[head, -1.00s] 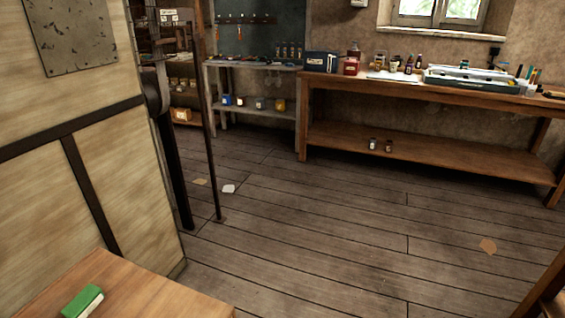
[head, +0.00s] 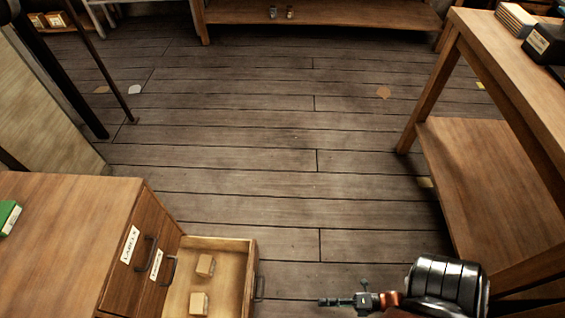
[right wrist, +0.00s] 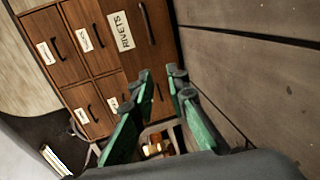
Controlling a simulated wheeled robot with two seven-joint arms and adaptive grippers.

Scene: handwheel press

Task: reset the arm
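My right arm (head: 440,282) comes in at the bottom right of the head view. Its gripper (head: 342,301) points left, to the right of an open drawer and apart from it. In the right wrist view the green-padded fingers (right wrist: 160,78) stand apart with nothing between their tips. Part of the drawer shows behind the fingers in the right wrist view. My left gripper is in neither view.
A green box (head: 8,217) lies on the cabinet top. A wooden table with a lower shelf (head: 490,170) stands at the right. A long bench (head: 330,15) is at the back. The plank floor (head: 270,150) between them is mostly clear.

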